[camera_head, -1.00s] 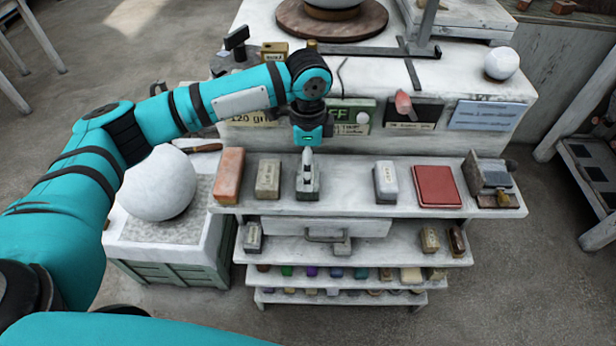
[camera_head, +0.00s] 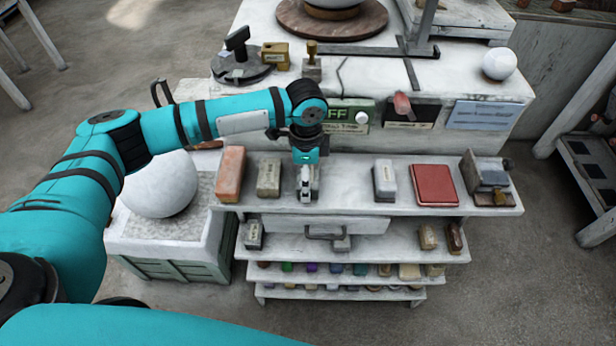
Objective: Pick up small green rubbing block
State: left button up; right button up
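Small coloured blocks stand in a row on a low shelf (camera_head: 262,279) under the drawer. One is green (camera_head: 287,267), left of a purple block (camera_head: 311,267). A darker green or teal block (camera_head: 361,269) stands farther right in the same row. They are small and partly shaded by the shelf above. My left gripper (camera_head: 306,193) points down over the top shelf board (camera_head: 345,200), well above and apart from that row. Its fingers look close together, but their gap is too small to judge. My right gripper is out of view.
A reddish block (camera_head: 231,174) and a tan block (camera_head: 269,178) stand left of my gripper. A pale block (camera_head: 385,181), a red pad (camera_head: 434,185) and a metal tool (camera_head: 488,178) stand to its right. A white sphere (camera_head: 160,184) rests on a crate at left.

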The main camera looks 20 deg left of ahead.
pick_arm(q)
jog(key=c, duration=0.3)
jog(key=shift+r, duration=0.1)
notch_tip(320, 180, up, 18)
jog(key=b, duration=0.2)
jog(key=shift+b, duration=0.4)
jog(key=o, duration=0.9)
jog(key=c, duration=0.7)
jog(key=shift+c, duration=0.2)
